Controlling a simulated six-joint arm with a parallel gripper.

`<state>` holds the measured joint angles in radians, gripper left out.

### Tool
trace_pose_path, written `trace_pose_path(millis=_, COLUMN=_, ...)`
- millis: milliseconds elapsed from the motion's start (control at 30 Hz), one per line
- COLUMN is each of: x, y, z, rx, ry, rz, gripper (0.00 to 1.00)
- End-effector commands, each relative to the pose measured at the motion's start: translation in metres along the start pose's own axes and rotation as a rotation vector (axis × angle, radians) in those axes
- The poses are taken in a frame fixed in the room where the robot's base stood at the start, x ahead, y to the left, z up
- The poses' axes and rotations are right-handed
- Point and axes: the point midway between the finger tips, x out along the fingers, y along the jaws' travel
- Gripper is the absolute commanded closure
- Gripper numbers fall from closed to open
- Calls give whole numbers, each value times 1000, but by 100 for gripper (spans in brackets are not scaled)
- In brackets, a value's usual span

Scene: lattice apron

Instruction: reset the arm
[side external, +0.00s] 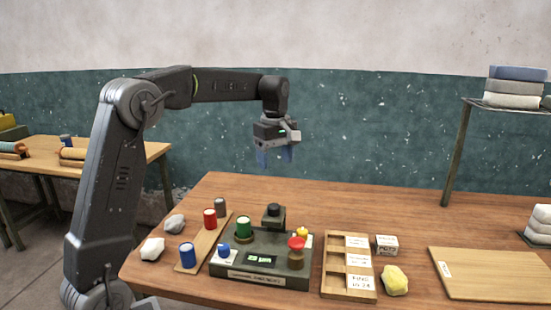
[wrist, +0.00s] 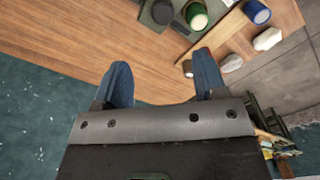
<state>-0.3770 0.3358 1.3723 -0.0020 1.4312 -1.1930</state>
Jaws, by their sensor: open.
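My gripper (side external: 275,158) hangs above the far edge of the wooden table (side external: 340,198) in the side external view, its blue-tipped fingers pointing down. In the wrist view my gripper (wrist: 164,84) shows two blue fingers spread apart with nothing between them. It is open and empty, clear of everything on the table. My arm reaches up from the left and is bent over toward the table.
Below stands a dark device (side external: 262,270) with a green spool, a red-topped piece and small knobs. A wooden board (side external: 202,252) holds several spools. A wooden tray (side external: 330,265), yellow lump (side external: 394,280) and flat board (side external: 490,275) lie rightward. A shelf (side external: 478,104) stands back right.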

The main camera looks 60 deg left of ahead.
Motion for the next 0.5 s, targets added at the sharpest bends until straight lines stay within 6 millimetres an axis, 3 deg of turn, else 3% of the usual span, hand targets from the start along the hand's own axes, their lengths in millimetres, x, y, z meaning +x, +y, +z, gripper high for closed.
trace_pose_path(millis=333, x=0, y=-1, z=1, rx=7, ry=1, rz=3, gripper=35)
trace_pose_path(millis=500, x=-13, y=-19, z=26, rx=150, ry=20, rz=46, gripper=35)
